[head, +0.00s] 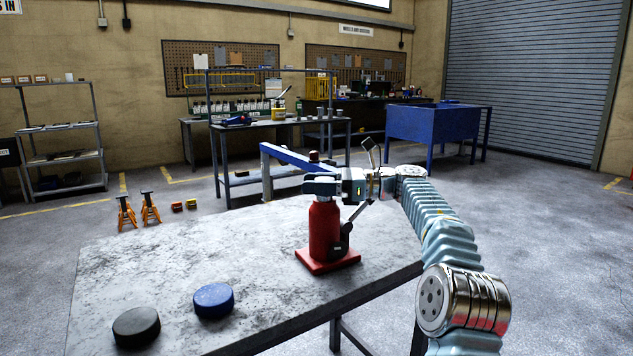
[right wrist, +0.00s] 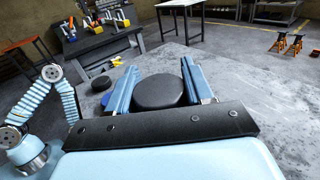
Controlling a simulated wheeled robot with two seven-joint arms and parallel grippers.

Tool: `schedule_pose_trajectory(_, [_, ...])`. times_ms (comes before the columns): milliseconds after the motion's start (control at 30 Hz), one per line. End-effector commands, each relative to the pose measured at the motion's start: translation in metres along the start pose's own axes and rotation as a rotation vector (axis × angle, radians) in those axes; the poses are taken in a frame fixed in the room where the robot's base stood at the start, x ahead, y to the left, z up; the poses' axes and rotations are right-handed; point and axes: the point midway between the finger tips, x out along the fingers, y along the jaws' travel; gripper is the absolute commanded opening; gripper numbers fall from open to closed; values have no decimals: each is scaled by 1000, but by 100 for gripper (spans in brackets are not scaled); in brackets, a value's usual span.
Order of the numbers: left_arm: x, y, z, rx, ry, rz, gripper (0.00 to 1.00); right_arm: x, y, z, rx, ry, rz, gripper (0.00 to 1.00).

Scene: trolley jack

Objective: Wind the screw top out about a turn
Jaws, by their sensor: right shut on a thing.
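A red bottle jack (head: 324,232) stands upright on its square red base on the grey table (head: 180,252). Its dark screw top (head: 314,157) shows just above my right gripper (head: 318,186). My right gripper reaches in level from the right and is shut at the top of the jack. In the right wrist view, its two blue fingers (right wrist: 158,88) lie on either side of a round dark top (right wrist: 158,92), which hides the grip contact. My left gripper is in neither view.
A black disc (head: 136,326) and a blue disc (head: 213,300) lie at the table's near left. A thin grey lever (head: 357,211) slants up from the jack's lower right side. Orange axle stands (head: 150,208) are on the floor beyond. The table's left middle is clear.

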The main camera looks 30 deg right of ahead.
Motion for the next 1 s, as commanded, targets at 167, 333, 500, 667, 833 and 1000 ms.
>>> schedule_pose_trajectory(167, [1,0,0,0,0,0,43,0,0,-6,8,8,47,21])
schedule_pose_trajectory(333, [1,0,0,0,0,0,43,0,0,-6,8,7,62,21])
schedule_pose_trajectory(500, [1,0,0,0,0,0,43,1,1,-6,9,7,64,21])
schedule_pose_trajectory(667, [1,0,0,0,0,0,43,1,1,-6,9,7,64,21])
schedule_pose_trajectory(833, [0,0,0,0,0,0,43,0,1,-4,6,5,62,72])
schedule_pose_trajectory(1000, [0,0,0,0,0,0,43,0,1,-2,4,3,61,72])
